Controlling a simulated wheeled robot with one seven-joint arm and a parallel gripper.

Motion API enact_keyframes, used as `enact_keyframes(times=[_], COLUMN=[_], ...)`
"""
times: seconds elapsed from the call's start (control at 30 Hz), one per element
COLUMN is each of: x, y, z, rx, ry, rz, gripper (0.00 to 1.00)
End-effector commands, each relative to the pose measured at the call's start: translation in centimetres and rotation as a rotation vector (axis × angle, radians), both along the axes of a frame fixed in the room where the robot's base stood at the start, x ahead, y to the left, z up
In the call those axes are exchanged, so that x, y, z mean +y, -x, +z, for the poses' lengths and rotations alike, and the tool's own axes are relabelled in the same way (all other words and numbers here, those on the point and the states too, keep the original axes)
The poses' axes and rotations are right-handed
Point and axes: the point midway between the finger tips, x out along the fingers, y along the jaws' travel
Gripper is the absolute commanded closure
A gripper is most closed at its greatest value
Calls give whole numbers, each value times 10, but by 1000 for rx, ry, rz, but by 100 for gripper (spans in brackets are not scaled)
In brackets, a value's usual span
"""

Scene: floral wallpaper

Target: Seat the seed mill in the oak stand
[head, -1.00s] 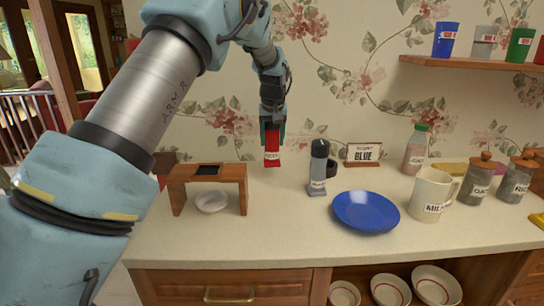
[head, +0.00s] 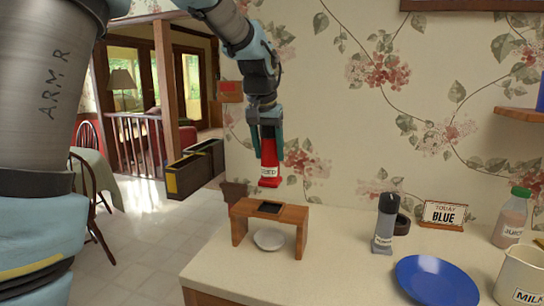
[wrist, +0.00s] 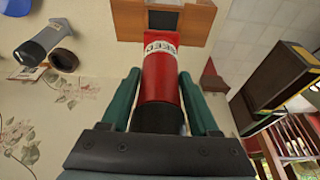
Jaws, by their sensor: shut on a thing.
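The seed mill (head: 269,160) is red with a white label, a flared red foot and a dark end toward my wrist. My gripper (head: 267,145) is shut on it and holds it roughly upright, foot down. The oak stand (head: 241,226) is a small wooden bridge on the counter with a dark square (head: 270,207) in its top. The mill's foot appears just above the stand's top, apart from it. In the wrist view the mill (wrist: 160,75) lies between my fingers and points at the stand (wrist: 128,22), partly covering its dark square.
A white bowl (head: 268,239) sits under the stand. A grey, dark-topped mill (head: 383,228) stands to the right, with a dark ring (head: 402,224) behind it.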

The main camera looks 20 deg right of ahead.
Motion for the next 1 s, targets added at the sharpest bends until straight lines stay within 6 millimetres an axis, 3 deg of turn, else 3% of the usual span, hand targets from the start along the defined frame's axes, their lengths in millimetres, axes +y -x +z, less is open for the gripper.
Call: enact_keyframes(times=[0.47,1.0], x=[1,1], y=[1,1], z=[2,-42], rx=[-2,-1], ry=[0,0], rz=[-10,-9], gripper=[96,96])
